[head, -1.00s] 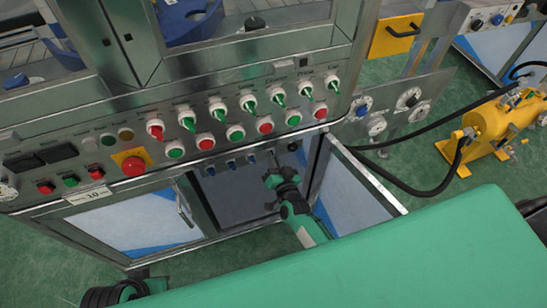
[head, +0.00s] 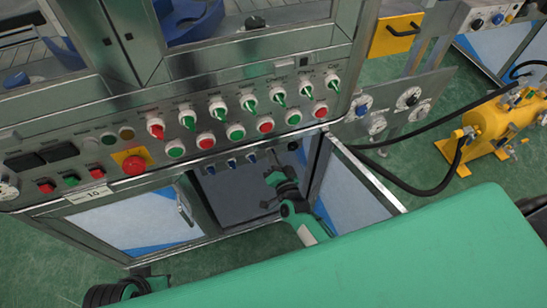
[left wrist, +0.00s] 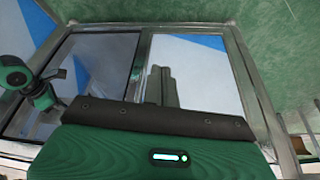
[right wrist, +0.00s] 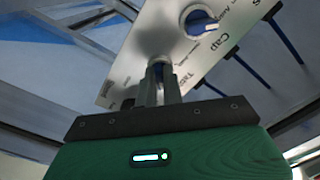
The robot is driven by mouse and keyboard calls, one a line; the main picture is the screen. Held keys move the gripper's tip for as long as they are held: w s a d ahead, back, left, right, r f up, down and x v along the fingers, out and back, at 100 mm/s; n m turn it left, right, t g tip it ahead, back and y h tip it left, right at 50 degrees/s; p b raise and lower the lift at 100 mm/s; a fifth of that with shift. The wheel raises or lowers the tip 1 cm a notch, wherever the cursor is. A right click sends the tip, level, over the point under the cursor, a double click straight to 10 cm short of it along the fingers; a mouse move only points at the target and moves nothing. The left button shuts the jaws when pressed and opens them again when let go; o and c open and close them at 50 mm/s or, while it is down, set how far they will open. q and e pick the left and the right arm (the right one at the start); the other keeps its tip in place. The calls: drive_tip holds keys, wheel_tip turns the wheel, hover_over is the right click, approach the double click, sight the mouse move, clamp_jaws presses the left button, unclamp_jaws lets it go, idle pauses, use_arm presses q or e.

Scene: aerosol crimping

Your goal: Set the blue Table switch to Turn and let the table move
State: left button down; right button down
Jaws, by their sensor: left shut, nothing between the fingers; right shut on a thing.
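In the head view my right gripper (head: 272,157) reaches up into the cabinet opening. My left gripper (left wrist: 161,80) is shut and empty, facing a cabinet door.
Above are rows of green and red knobs and buttons, with a red emergency stop (head: 134,165). An open cabinet door (head: 360,182) stands close to the right of my right arm. A yellow tank (head: 490,125) with black hoses stands farther right.

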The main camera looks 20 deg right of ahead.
drive_tip(key=c, duration=1.5)
unclamp_jaws()
drive_tip(key=shift+c, duration=0.2)
